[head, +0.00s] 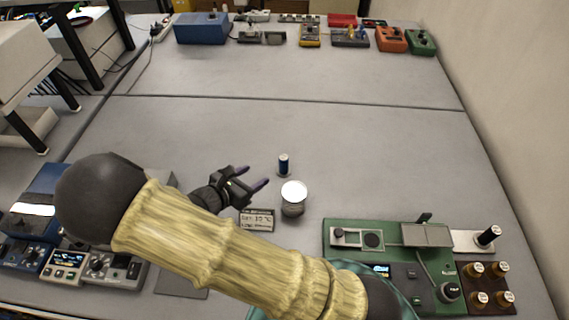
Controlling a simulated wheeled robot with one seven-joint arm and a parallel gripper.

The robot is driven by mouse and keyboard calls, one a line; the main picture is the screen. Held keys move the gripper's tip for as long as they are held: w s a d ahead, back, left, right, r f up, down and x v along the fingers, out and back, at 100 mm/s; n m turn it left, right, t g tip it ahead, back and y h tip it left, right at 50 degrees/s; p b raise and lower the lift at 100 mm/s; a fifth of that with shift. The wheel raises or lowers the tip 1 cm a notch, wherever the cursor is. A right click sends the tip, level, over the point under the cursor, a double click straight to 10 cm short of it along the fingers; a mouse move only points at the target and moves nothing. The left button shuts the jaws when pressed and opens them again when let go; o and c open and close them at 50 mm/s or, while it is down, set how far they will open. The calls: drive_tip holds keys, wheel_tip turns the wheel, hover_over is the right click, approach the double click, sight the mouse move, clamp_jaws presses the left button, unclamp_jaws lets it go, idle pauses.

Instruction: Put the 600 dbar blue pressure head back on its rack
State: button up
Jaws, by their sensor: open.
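A small dark blue cylinder with a pale top (284,165), which looks like the blue pressure head, stands upright on the grey table; its marking is too small to read. My gripper (254,178) is open and empty, just left of it, with its dark purple-tipped fingers pointing right and apart from it. A wider metal cylinder with a white top (293,205) stands just in front of the blue one. A brown block (489,286) at the lower right carries several brass-coloured heads and looks like the rack; I cannot tell a free place on it.
A green instrument (385,262) stands left of the brown block, and a black cylinder (489,236) on a pale plate behind it. A small label card (257,219) lies near the wide cylinder. Instruments fill the lower left and back edge. The table's middle is clear.

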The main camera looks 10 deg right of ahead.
sight(281, 161)
drive_tip(key=p+x, duration=0.2)
drive_tip(key=x, duration=1)
drive_tip(key=shift+f+p, duration=0.1)
drive_tip(key=shift+p, duration=0.3)
drive_tip(key=shift+w+d+p, duration=0.2)
drive_tip(key=shift+d+p, duration=0.15)
drive_tip(key=shift+d, duration=0.05)
drive_tip(key=p+x, duration=0.1)
drive_tip(key=x, duration=0.2)
drive_tip(key=shift+w+d+p, duration=0.15)
drive_tip(key=shift+d+p, duration=0.1)
drive_tip(key=shift+p, duration=0.15)
drive_tip(key=shift+w+d+f, duration=0.25)
